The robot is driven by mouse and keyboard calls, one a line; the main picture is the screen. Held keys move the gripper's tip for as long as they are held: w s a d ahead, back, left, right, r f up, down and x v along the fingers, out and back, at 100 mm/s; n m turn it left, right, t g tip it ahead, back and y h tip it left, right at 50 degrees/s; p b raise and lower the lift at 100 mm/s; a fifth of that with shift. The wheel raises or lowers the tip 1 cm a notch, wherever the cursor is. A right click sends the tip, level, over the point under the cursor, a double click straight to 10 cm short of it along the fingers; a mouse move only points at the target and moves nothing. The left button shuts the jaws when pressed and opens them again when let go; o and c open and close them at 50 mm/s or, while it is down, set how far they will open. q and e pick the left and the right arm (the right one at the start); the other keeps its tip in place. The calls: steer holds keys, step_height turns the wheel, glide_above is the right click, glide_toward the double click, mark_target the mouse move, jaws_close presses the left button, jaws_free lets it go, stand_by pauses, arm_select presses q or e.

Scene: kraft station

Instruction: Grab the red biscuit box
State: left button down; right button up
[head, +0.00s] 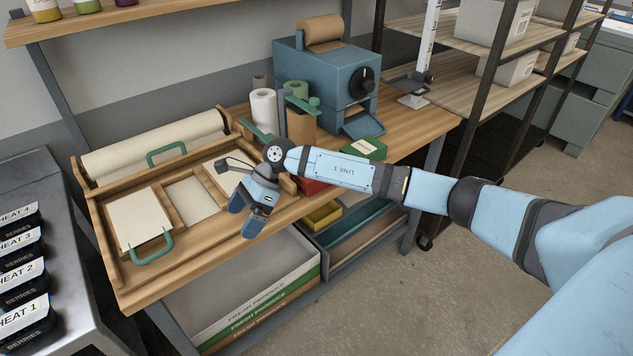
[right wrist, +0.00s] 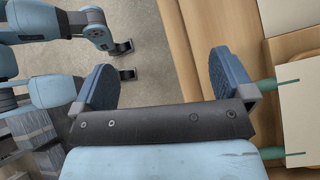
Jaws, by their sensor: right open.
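A red box (head: 313,187), mostly hidden behind my right forearm, shows as a small red patch on the wooden bench; I cannot read its label. My right gripper (head: 248,213) is open and empty above the front edge of the bench, left of the red patch. Its two spread fingers also show in the right wrist view (right wrist: 168,85), with bench edge and floor beyond and no red box visible there. My left gripper (right wrist: 125,61) shows at the upper left of the right wrist view, its fingers apart, with nothing between them, over the floor.
A green box (head: 365,148) stands behind my right arm. A wooden tray (head: 112,252) with green handles fills the bench's left part. A blue machine (head: 325,75) and paper rolls (head: 263,106) stand at the back. A yellow bin (head: 322,216) is on the lower shelf.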

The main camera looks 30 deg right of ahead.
steer(key=w+d+r+n+h+b, duration=0.1)
steer(key=w+d+r+h, duration=0.2)
steer(key=d, duration=0.5)
steer(key=w+d+r+n+t+h, duration=0.1)
steer(key=w+d+r+h, duration=0.2)
steer(key=d, duration=0.5)
steer(key=w+d+r+h+b, duration=0.1)
steer(key=w+d+r+h, duration=0.2)
steer(key=d, duration=0.5)
steer(key=shift+h, duration=0.8)
steer(key=f, duration=0.2)
steer(key=d+f, duration=0.1)
steer(key=f, duration=0.3)
steer(key=shift+s+d+f, duration=0.2)
steer(key=shift+s+f, duration=0.1)
steer(key=shift+f, duration=0.05)
steer(key=shift+w+d+f+p, duration=0.1)
steer(key=shift+f+p, duration=0.1)
steer(key=shift+f, duration=0.85)
steer(key=shift+d+f+p, duration=0.15)
steer(key=shift+f, duration=0.9)
steer(key=shift+w+d+f+p, duration=0.1)
steer(key=shift+f+p, duration=0.1)
steer(key=shift+f, duration=0.85)
steer(key=shift+s, duration=0.1)
steer(key=c, duration=0.8)
steer(key=shift+o, duration=0.2)
steer(key=shift+r, duration=0.1)
